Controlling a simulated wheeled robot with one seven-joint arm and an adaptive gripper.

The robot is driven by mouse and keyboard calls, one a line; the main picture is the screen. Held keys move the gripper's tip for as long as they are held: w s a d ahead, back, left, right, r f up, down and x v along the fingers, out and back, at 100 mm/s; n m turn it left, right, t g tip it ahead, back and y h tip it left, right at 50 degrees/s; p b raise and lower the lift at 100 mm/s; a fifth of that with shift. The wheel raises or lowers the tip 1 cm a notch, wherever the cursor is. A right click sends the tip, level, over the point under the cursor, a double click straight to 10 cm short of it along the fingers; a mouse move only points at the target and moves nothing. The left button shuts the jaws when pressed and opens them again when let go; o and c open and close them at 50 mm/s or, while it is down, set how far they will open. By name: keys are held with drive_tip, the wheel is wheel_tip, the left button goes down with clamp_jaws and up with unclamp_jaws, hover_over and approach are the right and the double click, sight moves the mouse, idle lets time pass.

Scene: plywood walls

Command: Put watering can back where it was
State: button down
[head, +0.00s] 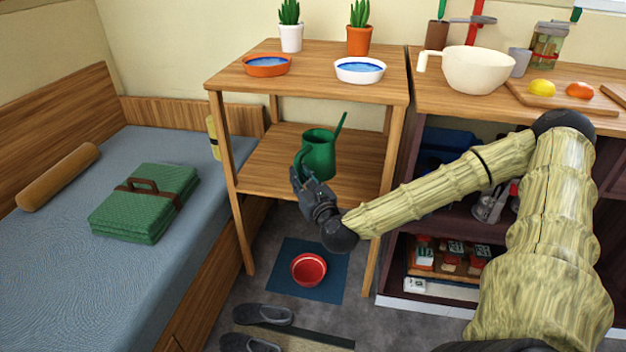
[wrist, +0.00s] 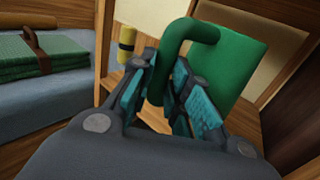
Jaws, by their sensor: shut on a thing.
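The green watering can (head: 320,154) is at the front of the wooden stand's lower shelf (head: 268,165), upright, with its spout pointing up to the right. My gripper (head: 300,180) is shut on the can's handle, on the can's near left side. In the wrist view the green handle (wrist: 172,75) passes between my gripper's teal-padded fingers (wrist: 160,100), with the can's body (wrist: 228,65) behind to the right. I cannot tell whether the can's base rests on the shelf or hangs just above it, as my gripper and the angle hide its underside.
The stand's top (head: 310,72) holds an orange dish (head: 267,65), a white dish (head: 360,70) and two potted plants. Stand legs flank the lower shelf. A red bowl (head: 309,269) sits on a blue mat below. A bed is left; a counter with a cream bowl (head: 476,70) is right.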

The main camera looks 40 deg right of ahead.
drive_tip(key=s+d+f+h+b, duration=0.1)
drive_tip(key=d+f+b, duration=0.3)
drive_tip(key=b, duration=0.6)
wheel_tip(320, 180, down, 2)
drive_tip(key=shift+s+d+f+m+b, duration=0.1)
drive_tip(key=shift+s+d+m+b, duration=0.2)
drive_tip(key=shift+d, duration=0.1)
drive_tip(key=b+x, duration=0.2)
drive_tip(key=x, duration=0.3)
drive_tip(key=f+b+x, duration=0.1)
drive_tip(key=b+x, duration=0.1)
drive_tip(key=x, duration=0.3)
drive_tip(key=a+f+b+x, duration=0.1)
drive_tip(key=b+x, duration=0.1)
drive_tip(key=x, duration=0.4)
drive_tip(key=shift+w+f, duration=0.1)
drive_tip(key=shift+f+b, duration=1.2)
drive_tip(key=shift+f, duration=0.65)
drive_tip(key=c, duration=1.4)
unclamp_jaws()
drive_tip(key=shift+o, duration=0.2)
